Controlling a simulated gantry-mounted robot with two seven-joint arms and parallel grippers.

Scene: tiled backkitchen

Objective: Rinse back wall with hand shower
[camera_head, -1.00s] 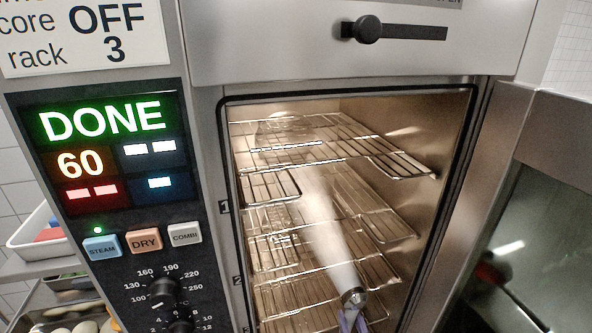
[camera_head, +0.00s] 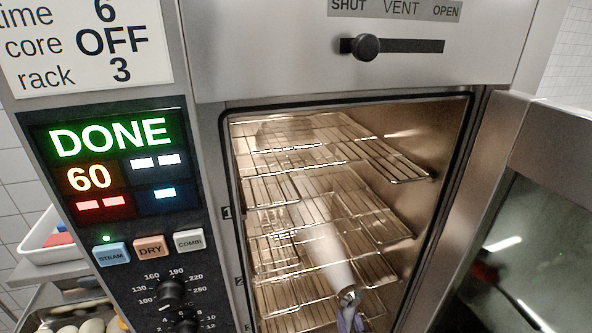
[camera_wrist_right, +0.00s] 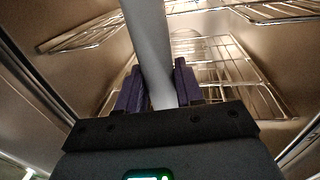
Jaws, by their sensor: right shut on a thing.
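The hand shower's metal head (camera_head: 349,297) shows low in the oven opening in the head view. A pale, translucent jet (camera_head: 325,250) widens from it up and into the chamber. My right gripper (camera_head: 350,320) is below the head, its purple fingers partly cut off by the frame edge. In the wrist view the right gripper (camera_wrist_right: 160,90) is shut on the shower; a pale grey shape (camera_wrist_right: 150,45) rises between its fingers. The back wall is seen only through the racks, with a greyish patch (camera_head: 285,135) at upper left. My left gripper is not in view.
Several wire racks (camera_head: 385,160) fill the lit chamber around the jet. The oven door (camera_head: 535,150) stands open at the right. The control panel (camera_head: 110,150) reads DONE and 60 at the left. A white tray (camera_head: 38,250) stands at the far left.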

